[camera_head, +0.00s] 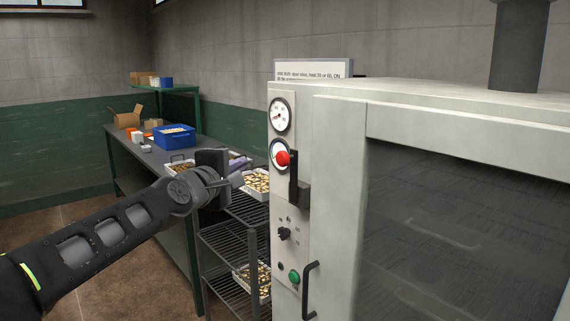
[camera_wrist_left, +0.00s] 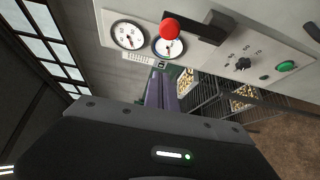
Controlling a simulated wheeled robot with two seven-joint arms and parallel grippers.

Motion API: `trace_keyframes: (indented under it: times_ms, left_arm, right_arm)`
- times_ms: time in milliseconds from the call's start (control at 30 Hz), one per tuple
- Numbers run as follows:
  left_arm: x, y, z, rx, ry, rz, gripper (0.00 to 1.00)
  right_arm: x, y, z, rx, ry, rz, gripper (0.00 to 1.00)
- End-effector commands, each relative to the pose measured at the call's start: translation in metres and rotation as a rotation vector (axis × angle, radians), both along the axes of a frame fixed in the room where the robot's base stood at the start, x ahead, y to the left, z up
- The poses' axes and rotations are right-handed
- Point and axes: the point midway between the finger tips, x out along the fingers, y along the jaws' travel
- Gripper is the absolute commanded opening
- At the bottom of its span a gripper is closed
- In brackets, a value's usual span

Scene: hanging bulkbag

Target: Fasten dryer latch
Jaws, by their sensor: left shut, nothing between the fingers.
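The pale dryer (camera_head: 340,180) fills the right of the head view. Its latch (camera_head: 293,185) is a black upright bar with a side piece near the door edge. A red knob (camera_head: 283,158) sits at its upper left, in front of a dial. In the left wrist view the red knob (camera_wrist_left: 170,28) and black latch (camera_wrist_left: 208,28) lie above the gripper body. My left gripper (camera_head: 236,178) is shut and empty, left of the latch and apart from it. Its fingertips are hard to make out. My right gripper is not in view.
A round gauge (camera_head: 280,114) sits above the knob. A black switch (camera_head: 284,233), green button (camera_head: 294,277) and door handle (camera_head: 310,290) are below. A wire rack (camera_head: 228,245) with trays stands behind my left gripper. A bench (camera_head: 150,165) holds a blue bin (camera_head: 174,137).

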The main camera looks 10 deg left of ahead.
Motion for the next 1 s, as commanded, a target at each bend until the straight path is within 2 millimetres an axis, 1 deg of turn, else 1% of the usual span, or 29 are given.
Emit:
trace_keyframes:
  times_ms: [33,167,467,633,767,867,1000]
  left_arm:
    - [0.000,-0.001,-0.004,-0.039,0.017,-0.003,0.00]
    - [0.000,-0.002,-0.006,-0.087,0.031,-0.004,0.00]
    - [0.000,-0.002,-0.007,-0.089,0.032,-0.003,0.00]
    - [0.007,-0.003,-0.005,-0.089,0.031,-0.004,0.00]
    - [0.020,-0.006,-0.006,-0.089,0.034,-0.005,0.00]
    - [0.036,-0.008,-0.006,-0.090,0.034,-0.004,0.00]
    - [0.063,-0.012,-0.008,-0.089,0.034,-0.005,0.00]
  right_arm:
    - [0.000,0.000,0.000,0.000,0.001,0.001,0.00]
    - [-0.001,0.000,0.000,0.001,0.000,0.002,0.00]
    - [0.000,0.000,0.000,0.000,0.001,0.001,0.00]
    - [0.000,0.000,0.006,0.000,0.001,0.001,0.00]
    - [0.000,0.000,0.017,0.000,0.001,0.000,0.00]
    - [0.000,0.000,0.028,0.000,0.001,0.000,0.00]
    - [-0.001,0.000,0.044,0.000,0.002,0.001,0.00]
